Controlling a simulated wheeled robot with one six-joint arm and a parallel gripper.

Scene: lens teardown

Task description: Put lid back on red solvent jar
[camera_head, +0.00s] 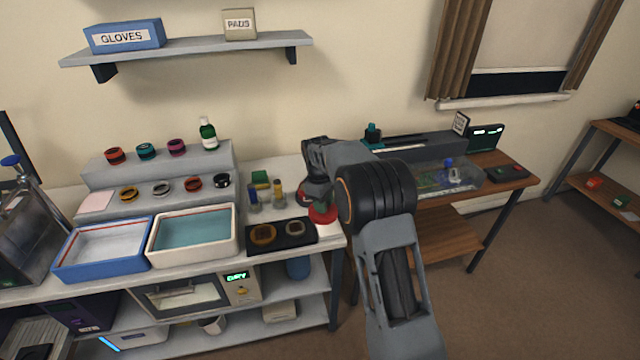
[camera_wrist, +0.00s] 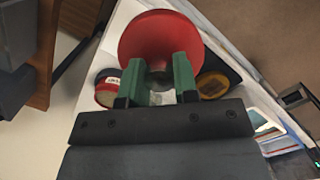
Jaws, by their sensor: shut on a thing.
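The red lid (camera_wrist: 158,38) is a broad round disc in front of my gripper (camera_wrist: 158,78) in the wrist view. My gripper's green-padded fingers are shut on a small knob at its middle. In the head view the red lid (camera_head: 323,214) shows below my gripper (camera_head: 318,196), near the right front corner of the bench. A white jar body (camera_head: 327,229) shows just below it. In the wrist view a round red-edged jar with a white label (camera_wrist: 107,90) is left of the fingers, partly hidden. I cannot tell whether lid and jar touch.
A black tray (camera_head: 282,246) with two ring-shaped parts lies left of the jar. Small bottles (camera_head: 278,190) stand behind the tray. White (camera_head: 190,255) and blue basins (camera_head: 103,272) are farther left. A wooden table (camera_head: 512,177) stands to the right past a gap.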

